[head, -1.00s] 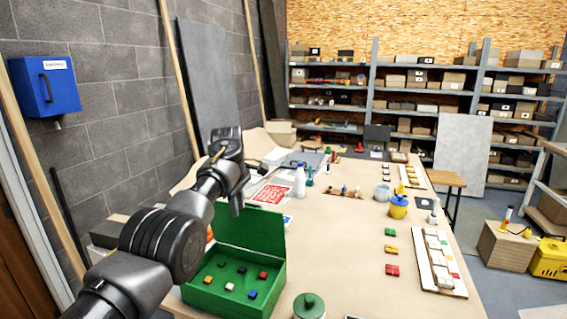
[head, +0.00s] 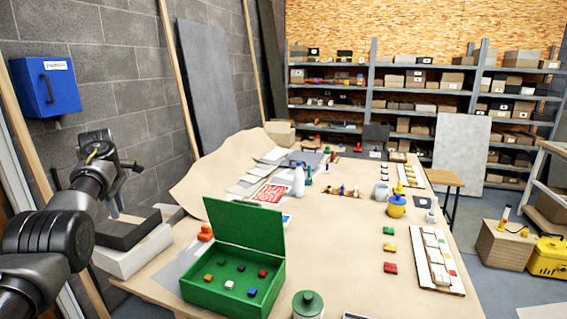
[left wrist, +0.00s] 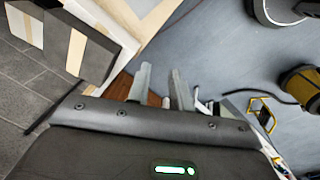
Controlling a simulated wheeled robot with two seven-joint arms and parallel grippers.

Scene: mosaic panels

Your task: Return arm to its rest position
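My left arm comes in from the left in the head view, with its dark wrist at the left side. My left gripper (head: 115,203) points downward beside the table's left edge, near the dark and white slabs. In the left wrist view, the two grey fingers of this gripper (left wrist: 159,76) stand apart with nothing held between them. My right gripper is not in view.
The table (head: 345,255) holds an open green box (head: 203,297) with several coloured tiles inside. A dark slab (head: 128,229) lies on a white slab (head: 135,262) at the table's left. A blue wall box (head: 45,86) hangs behind. A mosaic panel (head: 456,288) lies at right.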

